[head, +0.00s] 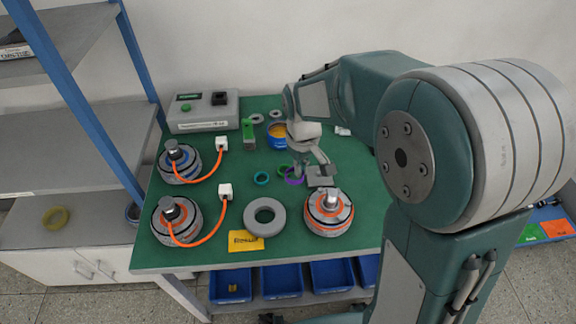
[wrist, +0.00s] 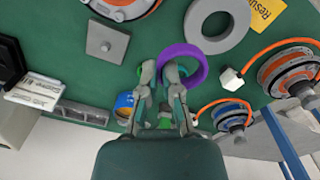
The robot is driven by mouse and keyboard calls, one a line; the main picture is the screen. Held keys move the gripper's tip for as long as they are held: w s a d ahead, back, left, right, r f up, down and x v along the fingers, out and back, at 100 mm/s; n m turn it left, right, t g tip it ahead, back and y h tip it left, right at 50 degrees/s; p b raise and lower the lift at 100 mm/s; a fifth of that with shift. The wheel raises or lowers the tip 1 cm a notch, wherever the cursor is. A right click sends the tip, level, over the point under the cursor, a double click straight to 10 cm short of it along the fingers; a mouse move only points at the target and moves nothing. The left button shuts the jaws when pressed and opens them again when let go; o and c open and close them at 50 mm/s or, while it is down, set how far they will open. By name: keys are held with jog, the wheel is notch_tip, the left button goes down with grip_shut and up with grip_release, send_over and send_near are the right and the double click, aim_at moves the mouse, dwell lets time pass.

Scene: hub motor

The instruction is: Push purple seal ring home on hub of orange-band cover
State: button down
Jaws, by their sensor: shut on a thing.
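The purple seal ring (head: 294,178) is in my gripper near the middle of the green bench. In the wrist view the ring (wrist: 186,47) shows its open bore, and my gripper (wrist: 160,70) has its fingers on either side of the ring's near-left wall. The orange-band cover (head: 329,215) with a silver hub on top stands at the front right of the bench, apart from the ring. Only part of this cover (wrist: 122,8) shows at the top of the wrist view. My gripper partly hides the ring in the head view.
A grey square plate (head: 322,176) lies between ring and cover. A teal ring (head: 261,178), large grey ring (head: 265,217) and yellow card (head: 245,241) lie left. Two cabled motors (head: 180,162) stand further left. A blue tin (head: 277,142) stands behind.

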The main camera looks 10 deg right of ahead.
jog(key=shift+s+d+f, duration=0.35)
jog(key=shift+d+f, duration=0.15)
jog(key=shift+d, duration=1)
jog(key=shift+s+d+f, duration=0.35)
jog(key=shift+d+f, duration=0.15)
jog(key=shift+d, duration=1)
jog(key=shift+s+d+f, duration=0.35)
jog(key=shift+d+f, duration=0.15)
jog(key=shift+d, duration=1)
